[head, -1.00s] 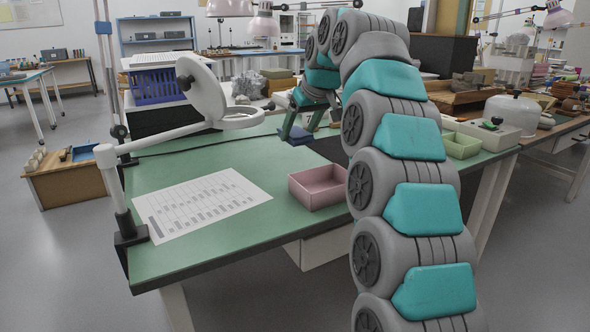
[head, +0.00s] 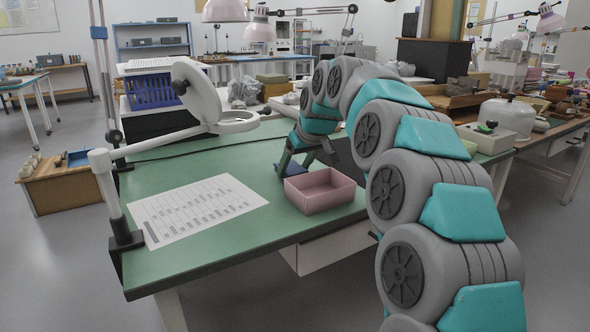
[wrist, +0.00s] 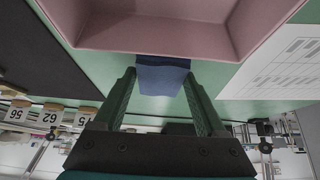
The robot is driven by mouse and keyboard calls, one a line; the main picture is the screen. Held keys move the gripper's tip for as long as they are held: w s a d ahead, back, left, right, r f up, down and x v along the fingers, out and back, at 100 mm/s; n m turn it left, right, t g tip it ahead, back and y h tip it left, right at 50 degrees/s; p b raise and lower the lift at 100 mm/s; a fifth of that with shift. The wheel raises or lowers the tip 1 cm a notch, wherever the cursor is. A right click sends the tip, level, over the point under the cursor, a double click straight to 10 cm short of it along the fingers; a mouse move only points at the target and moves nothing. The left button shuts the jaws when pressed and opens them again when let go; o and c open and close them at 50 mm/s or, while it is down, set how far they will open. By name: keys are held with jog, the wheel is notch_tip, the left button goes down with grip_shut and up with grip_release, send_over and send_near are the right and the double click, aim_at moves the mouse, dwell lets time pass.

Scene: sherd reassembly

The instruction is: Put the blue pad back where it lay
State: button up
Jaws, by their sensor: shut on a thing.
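The blue pad (head: 286,172) is held in my gripper (head: 292,166), just behind the left back corner of the pink tray (head: 322,201), low over the green table (head: 180,253). In the wrist view the pad (wrist: 162,76) sits between my two green fingertips (wrist: 162,78), and its far end borders the rim of the tray (wrist: 165,50). I cannot tell whether the pad touches the tray or the tabletop. The tray looks empty.
A printed sheet (head: 196,210) lies on the table left of the tray. A magnifier lamp (head: 225,122) on a white arm stands at the left edge and reaches over the back of the table. The green surface between sheet and tray is clear.

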jog(key=shift+f, duration=0.4)
jog(key=shift+f, duration=0.1)
jog(key=o, duration=1.4)
jog(key=shift+s+d+r, duration=0.1)
jog(key=shift+d+r, duration=0.05)
jog(key=shift+r, duration=0.3)
jog(key=v, duration=1.1)
jog(key=shift+s, duration=0.15)
